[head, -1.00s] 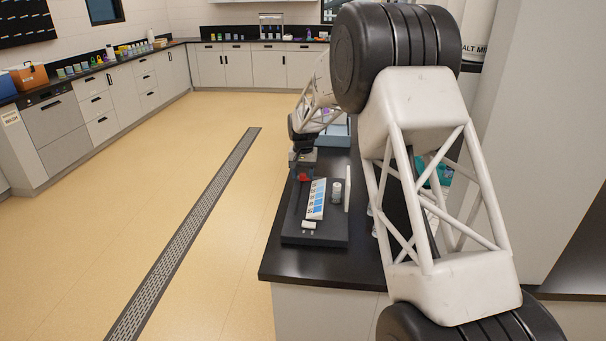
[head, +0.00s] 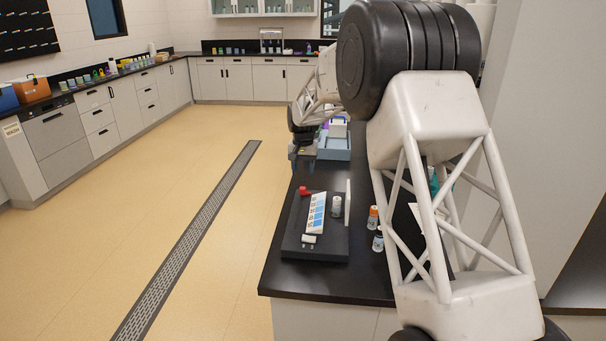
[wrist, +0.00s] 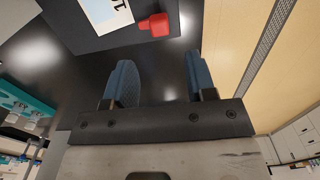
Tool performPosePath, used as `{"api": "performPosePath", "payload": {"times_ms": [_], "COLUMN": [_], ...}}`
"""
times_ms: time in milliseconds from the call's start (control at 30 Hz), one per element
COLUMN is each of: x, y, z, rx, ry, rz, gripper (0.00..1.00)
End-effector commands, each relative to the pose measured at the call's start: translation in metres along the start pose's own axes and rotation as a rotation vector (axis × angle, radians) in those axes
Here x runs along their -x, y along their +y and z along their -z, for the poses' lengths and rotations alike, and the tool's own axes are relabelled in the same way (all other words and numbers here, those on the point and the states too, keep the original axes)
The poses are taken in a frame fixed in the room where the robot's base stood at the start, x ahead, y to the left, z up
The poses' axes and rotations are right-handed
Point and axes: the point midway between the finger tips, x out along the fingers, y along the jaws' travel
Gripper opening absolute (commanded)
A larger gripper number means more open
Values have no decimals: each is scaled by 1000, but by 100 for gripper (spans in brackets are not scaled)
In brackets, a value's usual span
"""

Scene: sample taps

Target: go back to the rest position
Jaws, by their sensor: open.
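My gripper (head: 303,163) is over the black bench, just beyond the far end of a dark tray (head: 318,253). In the wrist view its two blue fingers (wrist: 157,75) are spread apart with nothing between them. A red cap-like piece (head: 304,190) lies on the tray's far left part, apart from the fingers. It also shows in the wrist view (wrist: 154,26), ahead of the fingers. My arm hides part of the bench on the right.
The tray also holds a blue-and-white chart (head: 316,213), a grey-lidded jar (head: 336,207) and a small white block (head: 309,239). An orange-capped bottle (head: 373,217) and another bottle (head: 378,240) stand right of it. A blue tray (head: 334,150) stands behind. The floor left is clear.

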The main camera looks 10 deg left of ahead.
Motion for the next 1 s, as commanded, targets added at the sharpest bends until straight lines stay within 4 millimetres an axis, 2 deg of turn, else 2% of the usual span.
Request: {"api": "performPosePath", "payload": {"times_ms": [367, 567, 767, 1000], "x": [2, 12, 34, 70], "y": [0, 9, 30, 68], "z": [0, -7, -29, -71], "rx": [0, -1, -2, -4], "ry": [1, 6, 17, 35], "rz": [0, 2, 4, 8], "gripper": [51, 51, 51, 51]}}
